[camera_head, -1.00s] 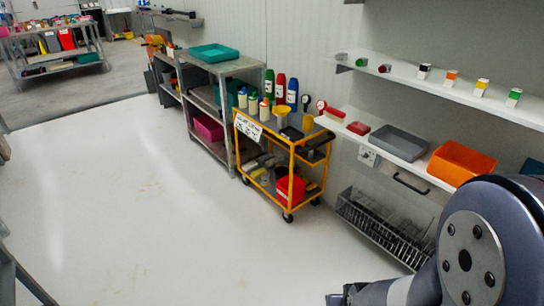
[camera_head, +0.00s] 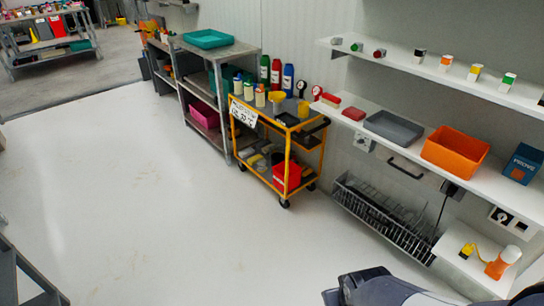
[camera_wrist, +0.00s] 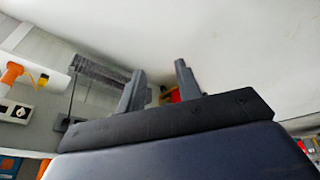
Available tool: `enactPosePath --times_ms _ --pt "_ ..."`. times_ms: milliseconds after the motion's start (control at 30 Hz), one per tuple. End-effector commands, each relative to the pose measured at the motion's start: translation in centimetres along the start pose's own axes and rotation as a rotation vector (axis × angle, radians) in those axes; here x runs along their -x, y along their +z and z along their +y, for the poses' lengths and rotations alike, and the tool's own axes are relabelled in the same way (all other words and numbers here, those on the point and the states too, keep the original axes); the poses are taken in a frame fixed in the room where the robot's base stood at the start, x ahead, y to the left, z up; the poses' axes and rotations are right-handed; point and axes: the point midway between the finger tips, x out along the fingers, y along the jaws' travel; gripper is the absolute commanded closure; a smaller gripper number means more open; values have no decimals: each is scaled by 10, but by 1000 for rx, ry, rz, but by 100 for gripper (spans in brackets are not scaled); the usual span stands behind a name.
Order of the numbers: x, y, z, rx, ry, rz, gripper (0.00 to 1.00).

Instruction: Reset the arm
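My gripper shows in the wrist view (camera_wrist: 160,92) with its two grey fingers standing apart and nothing between them. The white floor and wall lie beyond the fingertips. In the head view only part of my arm shows at the bottom edge, right of the middle. The fingertips cannot be made out there.
A yellow trolley (camera_head: 287,147) with bottles stands mid-view beside a grey shelf unit (camera_head: 215,80). Wall shelves on the right hold an orange bin (camera_head: 454,153) and a grey tray (camera_head: 394,128). A wire rack (camera_head: 380,217) hangs below. The white floor (camera_head: 130,190) is clear.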

Motion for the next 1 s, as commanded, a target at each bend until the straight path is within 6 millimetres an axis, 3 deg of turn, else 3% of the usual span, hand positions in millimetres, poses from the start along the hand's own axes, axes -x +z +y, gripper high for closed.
enactPosePath --times_ms 467,900,1000 --pt "-1 0 0 -1 0 -2 67" --pt "-37 13 0 -131 -22 -58 67" --pt "-41 8 3 -164 -21 -41 67"
